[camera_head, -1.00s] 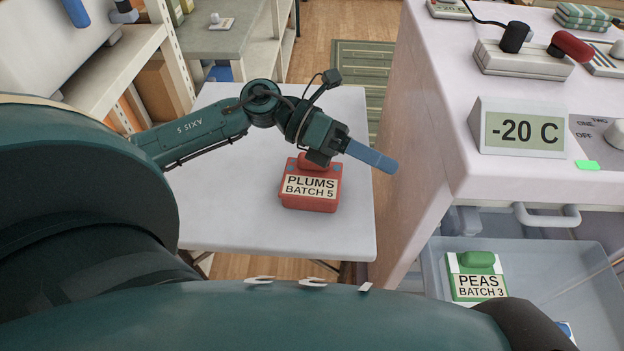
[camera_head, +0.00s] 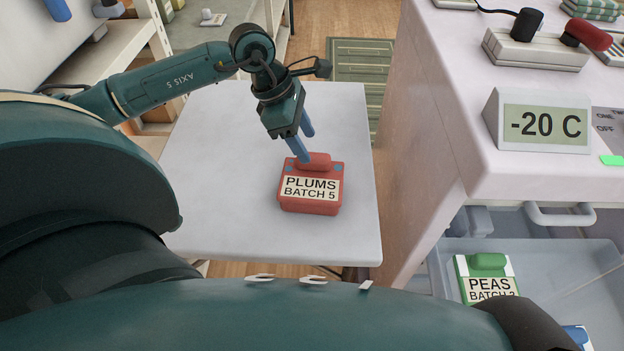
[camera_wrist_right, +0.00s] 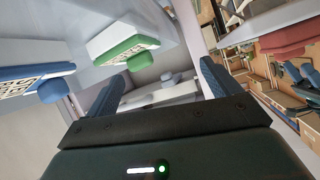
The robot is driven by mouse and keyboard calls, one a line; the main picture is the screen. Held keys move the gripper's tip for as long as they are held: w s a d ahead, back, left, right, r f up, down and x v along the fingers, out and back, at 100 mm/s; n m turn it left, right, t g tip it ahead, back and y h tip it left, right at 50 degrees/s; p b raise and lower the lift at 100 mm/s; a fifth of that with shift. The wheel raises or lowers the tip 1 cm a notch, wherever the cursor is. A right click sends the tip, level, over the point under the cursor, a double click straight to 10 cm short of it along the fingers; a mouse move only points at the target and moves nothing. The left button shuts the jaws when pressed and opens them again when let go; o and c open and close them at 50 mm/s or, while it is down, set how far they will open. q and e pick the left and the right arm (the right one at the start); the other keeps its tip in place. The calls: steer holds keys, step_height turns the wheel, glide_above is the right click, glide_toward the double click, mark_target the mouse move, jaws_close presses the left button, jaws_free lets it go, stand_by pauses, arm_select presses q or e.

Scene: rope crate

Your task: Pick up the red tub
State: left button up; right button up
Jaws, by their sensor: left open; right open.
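The red tub (camera_head: 311,205) labelled "PLUMS BATCH 5" stands upright on the white table (camera_head: 225,215) in the head view. A red handle sits on its lid. My left gripper (camera_head: 304,143) is open, its two blue fingers pointing down just above and behind the tub's handle. I cannot tell whether a finger touches the handle. My right gripper (camera_wrist_right: 160,90) shows in the right wrist view, open and with nothing between its blue fingers.
A freezer cabinet with a "-20 C" display (camera_head: 538,123) stands to the right. Its open drawer holds a green tub (camera_head: 487,265) labelled "PEAS" and part of a blue one. Shelving stands at the left. The table around the red tub is clear.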

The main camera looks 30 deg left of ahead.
mark_target(313, 155)
arm_select(q)
steer(key=x, duration=0.5)
steer(key=shift+d, duration=0.1)
steer(key=shift+c, duration=0.4)
jaws_close()
